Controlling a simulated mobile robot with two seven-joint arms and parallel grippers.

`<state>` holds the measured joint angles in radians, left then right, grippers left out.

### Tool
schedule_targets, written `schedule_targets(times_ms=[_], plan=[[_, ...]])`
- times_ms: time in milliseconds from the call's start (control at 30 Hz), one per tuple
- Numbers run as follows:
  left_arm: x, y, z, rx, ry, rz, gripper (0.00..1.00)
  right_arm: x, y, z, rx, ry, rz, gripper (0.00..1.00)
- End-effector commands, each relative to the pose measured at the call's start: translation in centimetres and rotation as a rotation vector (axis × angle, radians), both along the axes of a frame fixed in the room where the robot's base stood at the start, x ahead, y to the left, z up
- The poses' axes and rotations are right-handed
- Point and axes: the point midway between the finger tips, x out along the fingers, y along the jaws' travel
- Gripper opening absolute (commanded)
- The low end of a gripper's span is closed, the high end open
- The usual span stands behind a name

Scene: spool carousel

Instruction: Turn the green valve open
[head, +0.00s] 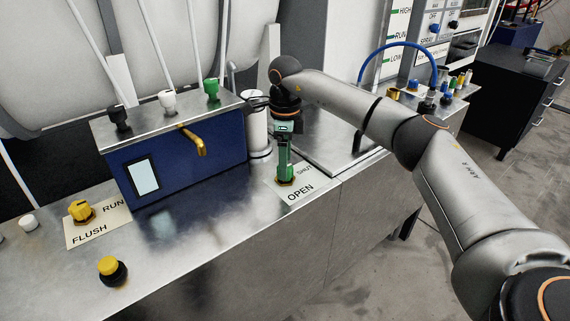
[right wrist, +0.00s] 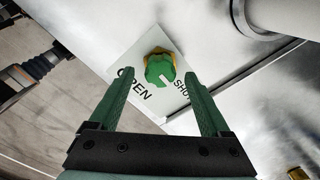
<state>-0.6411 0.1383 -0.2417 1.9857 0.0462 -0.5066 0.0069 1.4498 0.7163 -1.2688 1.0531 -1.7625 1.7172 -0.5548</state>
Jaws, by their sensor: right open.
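The green valve (head: 286,180) is a small knob on a brass base, on a white plate (head: 298,190) lettered OPEN and SHUT on the steel counter. In the right wrist view the knob (right wrist: 158,68) has a white mark on its lower right side, towards the SHUT lettering. My right gripper (head: 284,163) points down over the knob. Its green fingers (right wrist: 157,80) are open, one on each side of the knob in the wrist view, with visible gaps. I cannot tell whether the tips reach down beside it. My left gripper is not in view.
A blue box (head: 190,165) with a brass tap (head: 192,140) and several coloured knobs stands left of the valve. A white cylinder (head: 257,125) stands close behind. A yellow FLUSH/RUN knob (head: 80,210) and a yellow-topped button (head: 111,269) lie further left. The counter's front right is clear.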

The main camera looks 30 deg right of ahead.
Motion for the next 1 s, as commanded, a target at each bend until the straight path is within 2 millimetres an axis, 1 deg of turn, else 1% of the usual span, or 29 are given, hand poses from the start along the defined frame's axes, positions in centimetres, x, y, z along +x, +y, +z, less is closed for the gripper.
schedule_targets(times_ms=[33, 133, 433, 1000], plan=[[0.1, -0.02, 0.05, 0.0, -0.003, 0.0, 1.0, -0.04, -0.02, -0.53, 0.0, 0.001, 0.0, 0.81], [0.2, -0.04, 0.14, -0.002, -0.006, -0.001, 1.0, -0.04, 0.0, -1.08, 0.0, 0.001, 0.0, 0.81], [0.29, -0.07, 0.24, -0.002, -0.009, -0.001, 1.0, -0.01, 0.01, -1.23, 0.0, 0.0, 0.0, 0.81], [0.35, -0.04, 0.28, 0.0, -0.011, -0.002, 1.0, -0.02, 0.04, -1.19, 0.001, 0.0, 0.0, 0.17]])
